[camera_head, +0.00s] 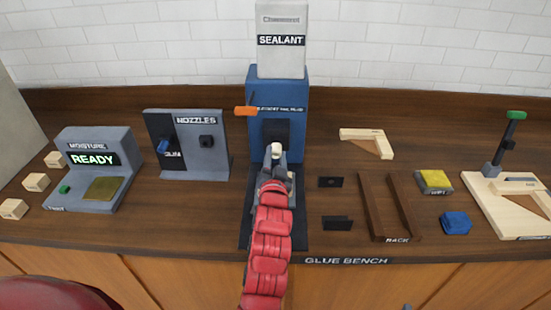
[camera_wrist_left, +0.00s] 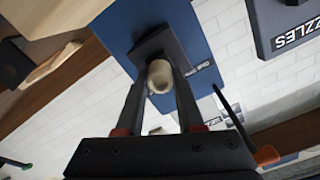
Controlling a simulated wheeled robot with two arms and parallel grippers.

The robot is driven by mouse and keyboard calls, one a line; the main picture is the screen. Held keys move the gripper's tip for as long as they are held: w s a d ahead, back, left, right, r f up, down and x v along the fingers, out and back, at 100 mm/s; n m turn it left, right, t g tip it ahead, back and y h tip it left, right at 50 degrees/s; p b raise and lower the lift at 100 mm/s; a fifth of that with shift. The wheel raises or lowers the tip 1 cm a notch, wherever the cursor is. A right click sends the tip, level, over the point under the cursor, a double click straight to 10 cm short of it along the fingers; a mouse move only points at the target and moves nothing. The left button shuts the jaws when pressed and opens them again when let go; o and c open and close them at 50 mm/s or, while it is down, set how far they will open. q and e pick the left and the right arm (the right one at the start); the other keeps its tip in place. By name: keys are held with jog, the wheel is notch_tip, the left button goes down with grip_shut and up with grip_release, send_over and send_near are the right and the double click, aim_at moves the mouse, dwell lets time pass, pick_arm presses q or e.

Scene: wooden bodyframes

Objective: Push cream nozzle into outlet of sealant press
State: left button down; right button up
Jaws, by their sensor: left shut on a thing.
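The sealant press is a blue upright body (camera_head: 263,90) at the back middle, with a dark outlet block (camera_head: 276,130) on its front. The outlet block (camera_wrist_left: 155,42) also shows in the left wrist view. My left gripper (camera_head: 277,160) is in front of the press, just below the outlet. It is shut on the cream nozzle (camera_wrist_left: 160,78), a short hollow piece between its two dark fingers. The nozzle's far end lies against or very near the outlet block; I cannot tell whether it is inside. My right gripper is out of view.
A grey nozzle stand (camera_head: 215,160) holds blue and black nozzles to the left. The moisture unit (camera_head: 92,205) reads READY. Right are the brown rack (camera_head: 372,205), yellow pad (camera_head: 435,180), blue block (camera_head: 456,222) and a wooden frame jig (camera_head: 510,220).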

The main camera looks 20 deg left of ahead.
pick_arm(q)
jog(key=shift+w+a, duration=0.1)
jog(key=shift+w, duration=0.1)
jog(key=shift+c, duration=2.2)
grip_release()
jog(key=p+v, duration=0.6)
jog(key=v, duration=1.1)
jog(key=shift+s, duration=0.2)
jog(key=shift+w+r, duration=0.1)
jog(key=shift+r, duration=0.05)
